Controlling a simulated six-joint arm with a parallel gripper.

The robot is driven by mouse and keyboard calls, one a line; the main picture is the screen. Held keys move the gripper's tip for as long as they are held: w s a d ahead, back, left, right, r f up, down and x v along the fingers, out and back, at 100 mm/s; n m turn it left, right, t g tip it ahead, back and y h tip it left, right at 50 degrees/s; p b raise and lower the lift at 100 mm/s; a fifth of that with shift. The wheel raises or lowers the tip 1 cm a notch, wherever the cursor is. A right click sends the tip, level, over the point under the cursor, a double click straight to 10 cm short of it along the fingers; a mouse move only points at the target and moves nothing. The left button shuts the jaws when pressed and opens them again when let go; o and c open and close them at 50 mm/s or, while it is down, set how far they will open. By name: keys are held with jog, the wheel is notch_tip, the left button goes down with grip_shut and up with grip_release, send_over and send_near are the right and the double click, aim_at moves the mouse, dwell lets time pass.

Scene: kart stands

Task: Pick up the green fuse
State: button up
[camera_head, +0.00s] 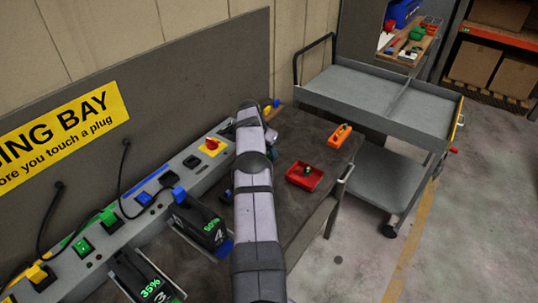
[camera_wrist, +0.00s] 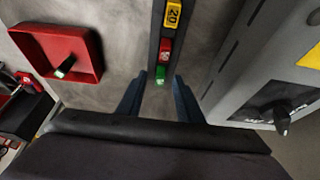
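In the wrist view, a small green fuse (camera_wrist: 160,74) sits at the near end of a dark strip (camera_wrist: 154,50). A red fuse (camera_wrist: 165,49) and a yellow fuse marked 20 (camera_wrist: 173,14) sit in line beyond it. My gripper (camera_wrist: 160,88) is open and empty, its two dark blue fingers apart. In the picture the green fuse lies between and just beyond the fingertips; no contact shows. In the head view my arm hides the strip and its fuses.
A red tray (camera_wrist: 85,78) with a small dark, bright-tipped item stands left; it also shows in the head view (camera_head: 296,182). A grey housing with a black knob (camera_wrist: 283,118) is close on the right. An orange item (camera_head: 339,136) lies on the bench; a grey cart (camera_head: 360,88) stands beyond.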

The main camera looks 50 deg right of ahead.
grip_shut()
jog(key=shift+r, duration=0.15)
dwell(0.4)
jog(key=shift+r+b, duration=0.3)
jog(key=shift+b, duration=0.05)
notch_tip(320, 180, up, 9)
jog(key=p, duration=0.2)
jog(key=shift+r, duration=0.1)
